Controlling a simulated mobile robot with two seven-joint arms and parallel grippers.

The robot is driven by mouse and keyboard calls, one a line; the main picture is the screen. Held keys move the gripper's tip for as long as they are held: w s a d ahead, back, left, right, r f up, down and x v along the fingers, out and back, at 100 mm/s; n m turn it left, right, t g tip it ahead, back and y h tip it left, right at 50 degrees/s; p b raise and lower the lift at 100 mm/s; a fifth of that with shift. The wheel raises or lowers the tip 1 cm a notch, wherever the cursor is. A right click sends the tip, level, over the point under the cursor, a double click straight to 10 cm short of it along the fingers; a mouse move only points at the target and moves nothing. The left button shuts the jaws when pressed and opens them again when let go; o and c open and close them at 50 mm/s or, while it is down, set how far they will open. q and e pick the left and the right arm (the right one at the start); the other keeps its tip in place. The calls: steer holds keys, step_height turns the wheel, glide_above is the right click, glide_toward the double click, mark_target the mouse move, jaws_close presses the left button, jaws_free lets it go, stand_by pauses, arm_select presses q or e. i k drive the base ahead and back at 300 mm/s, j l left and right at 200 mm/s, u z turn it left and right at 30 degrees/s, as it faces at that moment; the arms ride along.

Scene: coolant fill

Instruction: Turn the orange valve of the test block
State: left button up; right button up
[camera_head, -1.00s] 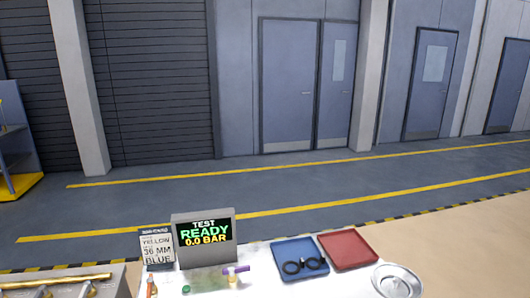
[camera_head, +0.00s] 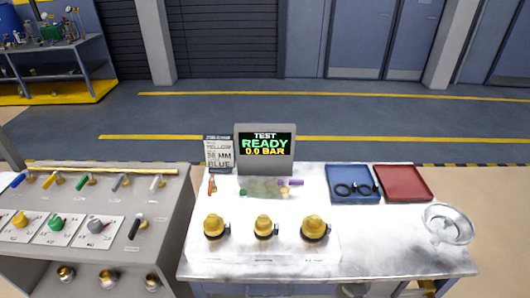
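A small orange handle (camera_head: 212,186) stands at the left end of the fittings behind the white table's brass fittings, below the card. To its right lies a pale greenish block (camera_head: 264,187), with a purple handle (camera_head: 291,183) at its right end. The display (camera_head: 265,147) behind them reads TEST READY 0.0 BAR. The orange handle is small, and its exact angle is hard to read. Neither of my grippers is in view.
Three brass fittings (camera_head: 264,228) stand in a row on the white table (camera_head: 390,258). A blue tray (camera_head: 354,198) with black rings, a red tray (camera_head: 403,198) and a round metal dish (camera_head: 447,224) are right. A grey valve console (camera_head: 160,185) stands left.

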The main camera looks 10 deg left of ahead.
mark_target(211, 181)
steer(key=i+l, duration=0.1)
steer(key=l, duration=0.15)
steer(key=l+u, duration=0.2)
steer(key=u, duration=0.25)
steer(key=i+l+u, duration=0.1)
steer(key=l+u, duration=0.2)
steer(key=u, duration=0.15)
